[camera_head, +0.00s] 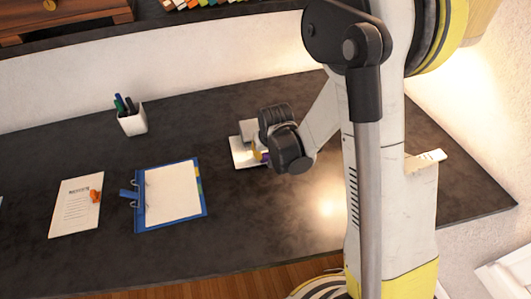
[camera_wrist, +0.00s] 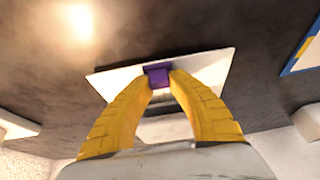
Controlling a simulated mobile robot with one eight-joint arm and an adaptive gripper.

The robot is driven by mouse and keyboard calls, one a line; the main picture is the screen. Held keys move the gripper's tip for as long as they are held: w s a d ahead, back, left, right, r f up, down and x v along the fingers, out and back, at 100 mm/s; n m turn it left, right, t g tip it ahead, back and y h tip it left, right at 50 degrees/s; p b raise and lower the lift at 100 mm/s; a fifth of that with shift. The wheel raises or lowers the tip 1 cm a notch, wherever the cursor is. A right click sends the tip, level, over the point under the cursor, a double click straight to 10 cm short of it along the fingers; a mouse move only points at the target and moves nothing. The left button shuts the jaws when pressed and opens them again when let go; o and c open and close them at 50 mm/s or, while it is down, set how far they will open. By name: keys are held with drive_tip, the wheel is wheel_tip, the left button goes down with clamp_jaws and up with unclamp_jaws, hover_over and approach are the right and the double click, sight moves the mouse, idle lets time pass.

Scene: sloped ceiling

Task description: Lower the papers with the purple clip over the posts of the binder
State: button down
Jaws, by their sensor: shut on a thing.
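The papers (camera_wrist: 208,68) show in the wrist view as a white stack with a purple clip (camera_wrist: 158,74) at the edge. My gripper (camera_wrist: 160,82) has its yellow fingers shut on the purple clip. In the head view the papers (camera_head: 240,155) are at or just above the dark desk, partly hidden by my gripper (camera_head: 262,155); I cannot tell whether they touch it. The blue binder (camera_head: 203,212) lies open to their left, with white sheets and coloured tabs in it. Its metal rings or posts (camera_head: 138,193) are at its left side, small in view. A binder corner (camera_wrist: 292,66) shows in the wrist view.
A sheet with an orange clip (camera_head: 70,215) lies left of the binder. A white pen cup (camera_head: 132,123) stands behind it. A white object (camera_head: 428,160) is at the right, partly behind my arm. The desk between papers and binder is clear.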

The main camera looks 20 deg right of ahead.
drive_tip(key=shift+s+a+b, duration=0.15)
drive_tip(key=shift+s+b, duration=0.25)
drive_tip(key=shift+s, duration=1.7)
drive_tip(key=shift+s+a+b, duration=0.1)
drive_tip(key=shift+s+b, duration=0.25)
drive_tip(key=shift+s, duration=1.75)
drive_tip(key=c, duration=1.3)
unclamp_jaws()
drive_tip(key=shift+o, duration=0.2)
drive_tip(key=s+r+t, duration=0.1)
drive_tip(key=s+r, duration=0.5)
drive_tip(key=r, duration=0.4)
drive_tip(key=s+r+t, duration=0.1)
drive_tip(key=s+r, duration=0.5)
drive_tip(key=r, duration=0.4)
drive_tip(key=shift+d+n+t, duration=0.25)
drive_tip(key=shift+n+t, duration=0.05)
drive_tip(key=shift+n, duration=0.1)
